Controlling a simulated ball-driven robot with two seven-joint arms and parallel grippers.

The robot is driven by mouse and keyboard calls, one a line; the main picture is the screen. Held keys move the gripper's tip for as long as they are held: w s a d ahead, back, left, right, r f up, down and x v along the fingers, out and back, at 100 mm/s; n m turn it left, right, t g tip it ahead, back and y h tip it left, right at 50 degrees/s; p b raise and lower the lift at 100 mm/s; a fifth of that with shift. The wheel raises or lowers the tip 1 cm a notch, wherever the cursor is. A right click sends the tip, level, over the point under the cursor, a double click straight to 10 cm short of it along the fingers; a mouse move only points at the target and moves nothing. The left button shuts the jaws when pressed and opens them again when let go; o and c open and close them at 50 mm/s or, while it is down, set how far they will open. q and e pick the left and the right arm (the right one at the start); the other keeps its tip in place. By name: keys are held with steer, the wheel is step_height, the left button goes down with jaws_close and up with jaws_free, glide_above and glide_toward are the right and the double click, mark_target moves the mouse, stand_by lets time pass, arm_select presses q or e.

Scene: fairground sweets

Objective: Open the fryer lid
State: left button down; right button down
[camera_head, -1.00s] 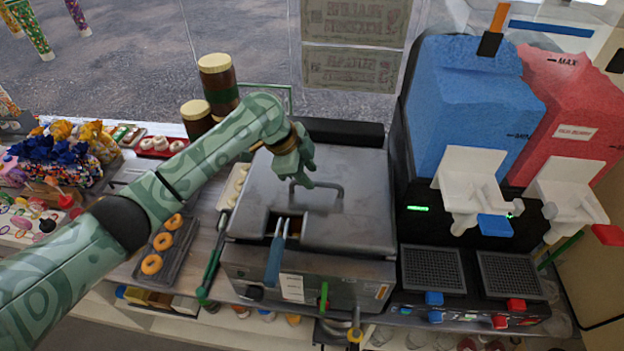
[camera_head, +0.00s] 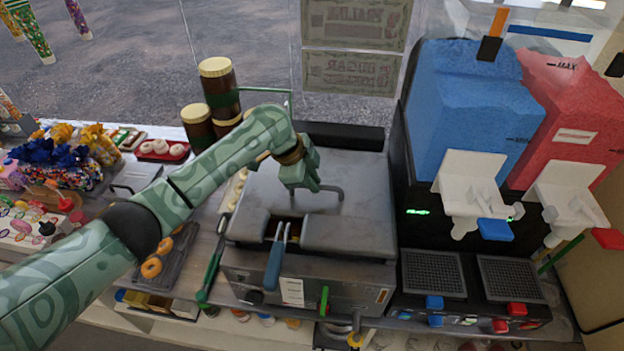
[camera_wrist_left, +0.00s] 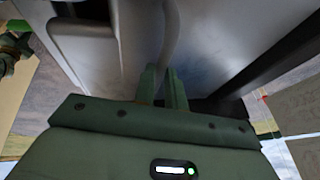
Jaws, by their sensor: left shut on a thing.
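The fryer (camera_head: 300,275) stands in the middle of the counter. My left gripper (camera_head: 314,186) is over the lid at the left end of this handle. In the left wrist view the two green fingers (camera_wrist_left: 164,88) are shut on the handle bar (camera_wrist_left: 172,40), with the lid's grey surface (camera_wrist_left: 220,35) around it. A basket with a blue handle (camera_head: 274,265) sticks out at the fryer's front. My right gripper is not in view.
A slush machine with blue (camera_head: 465,110) and red (camera_head: 575,120) tanks stands close on the right. Brown jars (camera_head: 217,85) stand behind left. A tray of doughnuts (camera_head: 175,255) and green-handled tongs (camera_head: 212,265) lie left of the fryer.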

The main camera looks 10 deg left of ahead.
arm_select(q)
steer(key=w+r+p, duration=0.2)
steer(key=w+r, duration=0.5)
steer(key=r, duration=0.2)
steer(key=shift+w+r, duration=0.25)
steer(key=shift+r, duration=0.15)
steer(key=shift+a, duration=0.15)
